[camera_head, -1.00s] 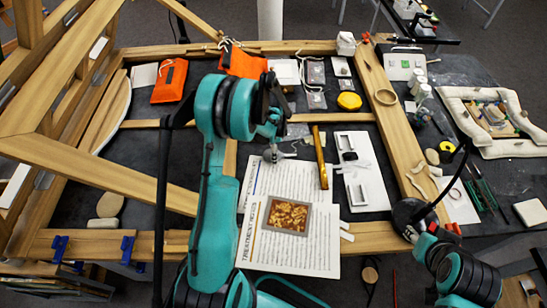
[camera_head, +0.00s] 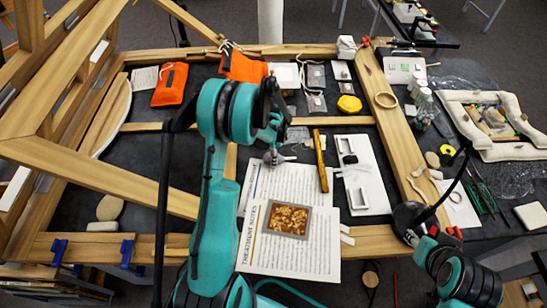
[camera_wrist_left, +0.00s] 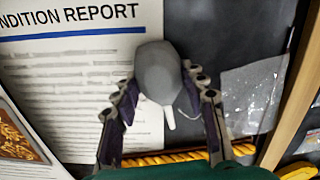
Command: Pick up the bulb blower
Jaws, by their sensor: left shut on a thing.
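The bulb blower (camera_wrist_left: 160,72) is a grey rounded bulb with a pale nozzle, seen in the left wrist view between the two fingers of my left gripper (camera_wrist_left: 165,95). The fingers are shut on its sides. In the head view my left gripper (camera_head: 273,150) is over the upper part of the printed sheets, left of the gold-brown rod. The blower (camera_head: 284,158) shows there only as a small grey shape, partly hidden by the hand. I cannot tell whether it touches the paper. My right arm shows at the lower right; its gripper is not visible.
Printed sheets (camera_head: 290,258) with a gilt picture lie below the hand. A gold-brown rod (camera_head: 320,160) and a white board (camera_head: 360,178) lie to the right. Wooden frame bars (camera_head: 400,150) surround the dark tabletop. Orange pouches (camera_head: 170,84) and a yellow item (camera_head: 349,104) are behind.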

